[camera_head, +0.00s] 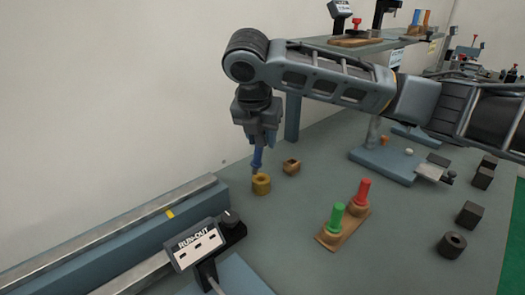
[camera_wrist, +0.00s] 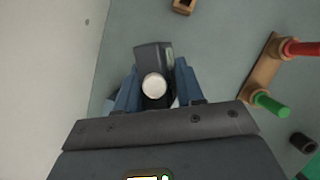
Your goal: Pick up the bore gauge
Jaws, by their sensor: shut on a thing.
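My gripper (camera_head: 257,158) points down over the grey-blue bench, left of its middle. In the wrist view its two blue fingers (camera_wrist: 157,92) are shut on the bore gauge (camera_wrist: 152,57), which shows as a dark grey block with a round white end. In the head view the gauge is mostly hidden by the fingers and cannot be made out clearly. A yellow-brown ring (camera_head: 261,184) stands on the bench just below the fingertips. I cannot tell whether the gauge's lower end touches it.
A small wooden block with a hole (camera_head: 291,166) is right of the ring. A wooden stand holds a green plug (camera_head: 336,216) and a red plug (camera_head: 363,191). A RUN-OUT display (camera_head: 195,245) and a long rail (camera_head: 110,240) are in front. Dark blocks (camera_head: 469,215) lie right. The wall is left.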

